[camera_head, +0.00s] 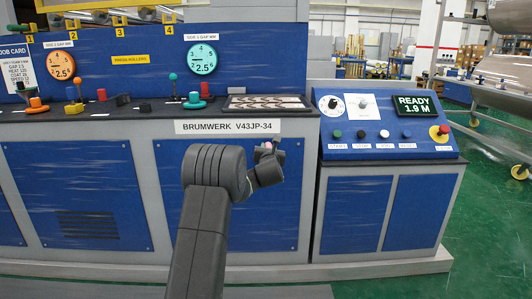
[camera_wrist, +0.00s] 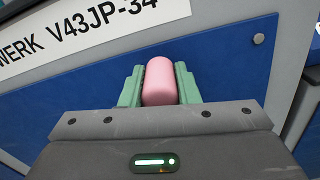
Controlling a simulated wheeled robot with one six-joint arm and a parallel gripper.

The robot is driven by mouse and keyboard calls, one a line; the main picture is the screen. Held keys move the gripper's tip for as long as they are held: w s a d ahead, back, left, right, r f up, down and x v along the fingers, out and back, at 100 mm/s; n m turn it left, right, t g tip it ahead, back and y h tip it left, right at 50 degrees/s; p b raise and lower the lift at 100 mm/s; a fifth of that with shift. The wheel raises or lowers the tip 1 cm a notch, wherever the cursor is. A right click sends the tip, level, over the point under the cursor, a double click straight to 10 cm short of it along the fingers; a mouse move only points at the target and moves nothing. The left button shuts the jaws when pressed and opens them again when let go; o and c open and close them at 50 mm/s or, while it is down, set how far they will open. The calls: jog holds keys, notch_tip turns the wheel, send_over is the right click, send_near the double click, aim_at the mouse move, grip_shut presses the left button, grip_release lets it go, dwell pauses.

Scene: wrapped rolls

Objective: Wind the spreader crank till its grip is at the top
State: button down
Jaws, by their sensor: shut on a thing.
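The pink, rounded grip (camera_wrist: 160,82) stands between the two green fingers of my gripper (camera_wrist: 159,92) in the wrist view, with a finger against each side. My gripper is shut on it. The crank's arm and hub are hidden behind my gripper, so I cannot tell how far round the grip stands.
The control console (camera_head: 388,125) stands to the right with a READY 1.9 M display (camera_head: 417,106) and several buttons. The counter above holds levers, knobs and a dark slotted tray (camera_head: 268,102). Green floor (camera_head: 475,215) is clear at right.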

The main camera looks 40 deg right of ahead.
jog(key=shift+f, duration=0.2)
jog(key=c, duration=1.1)
grip_release()
jog(key=shift+r, duration=0.1)
jog(key=p+v, duration=0.1)
jog(key=v, duration=1.2)
jog(key=shift+s+a, duration=0.3)
jog(key=b+x, duration=0.1)
jog(key=x, duration=1.3)
jog(key=shift+s, duration=0.2)
